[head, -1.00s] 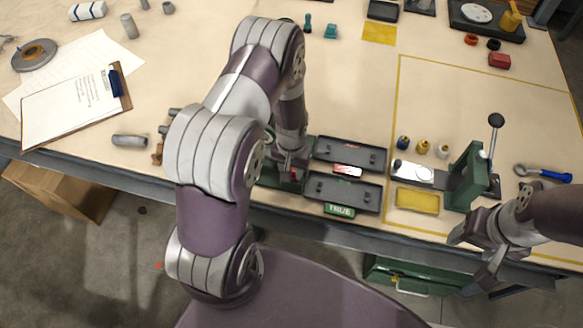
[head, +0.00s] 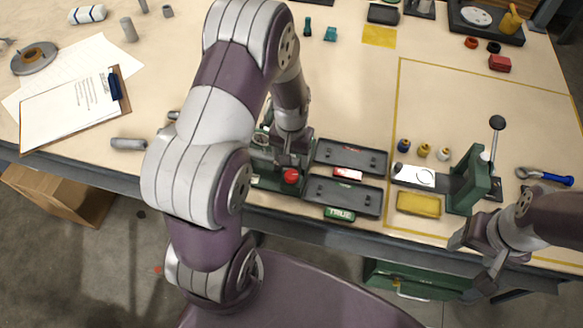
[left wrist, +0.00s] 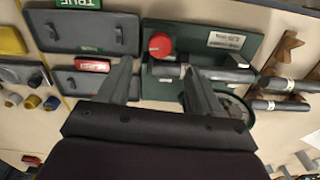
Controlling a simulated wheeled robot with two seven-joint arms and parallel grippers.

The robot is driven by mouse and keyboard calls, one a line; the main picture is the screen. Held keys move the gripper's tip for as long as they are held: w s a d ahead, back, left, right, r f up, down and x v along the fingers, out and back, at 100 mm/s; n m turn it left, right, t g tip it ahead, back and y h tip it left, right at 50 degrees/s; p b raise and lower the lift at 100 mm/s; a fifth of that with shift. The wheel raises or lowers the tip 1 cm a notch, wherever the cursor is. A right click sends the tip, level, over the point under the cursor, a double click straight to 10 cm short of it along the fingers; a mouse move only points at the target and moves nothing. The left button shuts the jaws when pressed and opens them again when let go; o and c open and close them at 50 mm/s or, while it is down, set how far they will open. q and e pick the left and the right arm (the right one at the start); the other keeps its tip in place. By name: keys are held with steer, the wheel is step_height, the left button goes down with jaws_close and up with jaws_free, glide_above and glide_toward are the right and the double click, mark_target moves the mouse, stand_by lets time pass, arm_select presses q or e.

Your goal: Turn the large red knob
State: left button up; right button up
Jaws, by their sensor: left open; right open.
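The large red knob (head: 290,175) sits on a dark green fixture (head: 265,181) near the front edge of the bench. In the left wrist view the round red knob (left wrist: 160,45) has a small pale mark on its face. My left gripper (head: 285,158) is just behind the knob in the head view, its fingers spread. My right gripper (head: 472,261) is open and empty at the bench's front right edge.
Two dark trays (head: 350,157) lie right of the fixture, with a small red-and-white label between them. A grey bar (left wrist: 220,73) crosses the fixture beside the knob. A green lever press (head: 468,185) stands further right. Open bench lies behind the trays.

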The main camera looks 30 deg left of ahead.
arm_select(q)
step_height(320, 180, up, 5)
steer(key=shift+r, duration=0.1)
stand_by(0.5)
steer(key=s+d+r+m, duration=0.1)
steer(key=s+d+r, duration=0.1)
steer(key=s+r, duration=0.1)
steer(key=s+d+r+t, duration=0.1)
steer(key=s+d+r, duration=0.2)
steer(key=s, duration=0.3)
steer(key=shift+s+d+r+m, duration=0.25)
steer(key=shift+s+m, duration=0.05)
steer(key=shift+m, duration=0.1)
steer(key=shift+s, duration=0.1)
stand_by(0.7)
